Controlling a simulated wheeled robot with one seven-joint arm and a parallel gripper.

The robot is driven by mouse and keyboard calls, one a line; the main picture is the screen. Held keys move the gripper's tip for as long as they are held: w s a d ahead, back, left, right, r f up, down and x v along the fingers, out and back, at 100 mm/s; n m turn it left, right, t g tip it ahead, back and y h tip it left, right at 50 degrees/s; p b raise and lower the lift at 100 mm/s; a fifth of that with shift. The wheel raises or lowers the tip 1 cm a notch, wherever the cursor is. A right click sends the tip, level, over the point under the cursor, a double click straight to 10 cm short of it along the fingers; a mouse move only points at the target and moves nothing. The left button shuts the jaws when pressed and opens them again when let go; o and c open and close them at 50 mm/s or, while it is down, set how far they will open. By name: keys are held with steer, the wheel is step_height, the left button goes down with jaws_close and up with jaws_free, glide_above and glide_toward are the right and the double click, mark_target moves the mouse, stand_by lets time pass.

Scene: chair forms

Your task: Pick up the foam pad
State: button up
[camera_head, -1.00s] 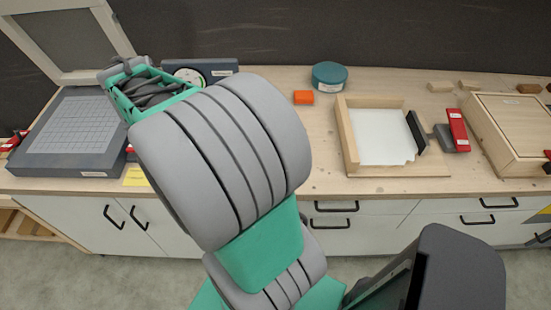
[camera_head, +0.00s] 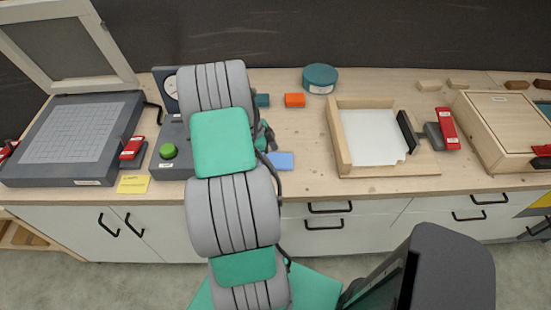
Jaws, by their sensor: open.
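Three small blocks lie on the wooden worktop: an orange one (camera_head: 294,100), a teal one (camera_head: 262,100) partly behind my arm, and a light blue one (camera_head: 281,161) near the front edge. I cannot tell for sure which is the foam pad. My gripper (camera_head: 266,138) shows only in part, as green and dark pieces to the right of my arm, above the light blue block in the picture. It is open. My arm hides most of it, and I see nothing held.
A gridded grey press with a raised lid (camera_head: 80,140) stands left, beside a grey unit with a green button (camera_head: 168,151). A round teal tin (camera_head: 320,78) stands at the back. A wooden frame with white sheet (camera_head: 345,160) and a wooden box (camera_head: 500,130) stand right.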

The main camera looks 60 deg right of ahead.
steer(key=c, duration=1.4)
steer(key=shift+r, duration=0.15)
